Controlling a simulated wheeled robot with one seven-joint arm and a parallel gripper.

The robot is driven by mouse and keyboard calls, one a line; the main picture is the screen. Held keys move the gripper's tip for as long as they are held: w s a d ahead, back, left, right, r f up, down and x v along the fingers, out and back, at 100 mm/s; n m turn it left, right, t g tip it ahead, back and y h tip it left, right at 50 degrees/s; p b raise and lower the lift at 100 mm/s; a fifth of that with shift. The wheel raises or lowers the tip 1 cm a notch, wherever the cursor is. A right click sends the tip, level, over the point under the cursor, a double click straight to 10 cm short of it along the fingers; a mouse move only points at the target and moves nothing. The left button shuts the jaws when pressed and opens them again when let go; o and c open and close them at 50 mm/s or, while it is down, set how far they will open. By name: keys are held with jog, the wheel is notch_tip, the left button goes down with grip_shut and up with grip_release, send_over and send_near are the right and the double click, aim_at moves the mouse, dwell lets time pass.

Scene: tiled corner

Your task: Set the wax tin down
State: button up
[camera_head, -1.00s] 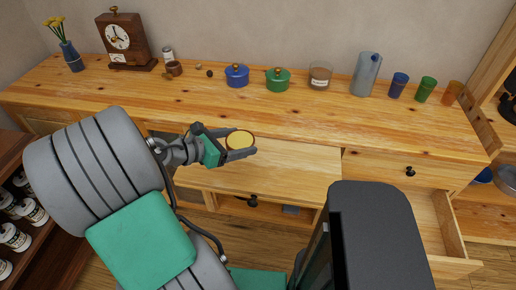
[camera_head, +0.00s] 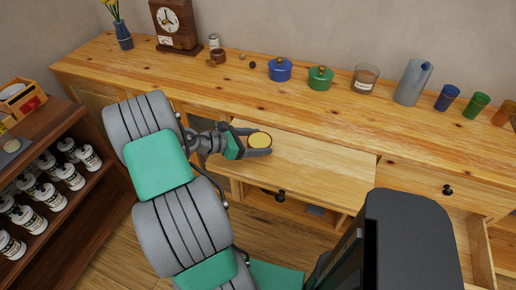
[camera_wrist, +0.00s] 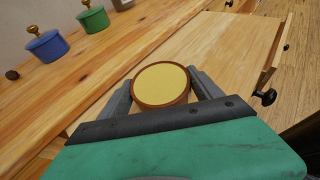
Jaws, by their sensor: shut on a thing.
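The wax tin (camera_head: 260,140) is a round, shallow tin with a yellow top and a brown rim. My gripper (camera_head: 258,142) is shut on it, one finger on each side. The wrist view shows the tin (camera_wrist: 161,84) level between the two fingers, yellow face up. In the head view they are over the left part of a pale pulled-out board or drawer (camera_head: 315,171) at the front of the wooden sideboard (camera_head: 330,115). I cannot tell the exact gap between the tin and the surface below.
A blue pot (camera_head: 280,70), a green pot (camera_head: 320,78), a glass jar (camera_head: 365,79), a grey pitcher (camera_head: 412,82) and coloured cups stand along the back. A clock (camera_head: 175,22) and vase (camera_head: 123,35) stand at the left. A shelf of white bottles (camera_head: 60,180) is at far left. The pale board's right part is clear.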

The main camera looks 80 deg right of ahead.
jog(key=shift+f, duration=1.6)
jog(key=shift+f, duration=0.15)
jog(key=o, duration=1.5)
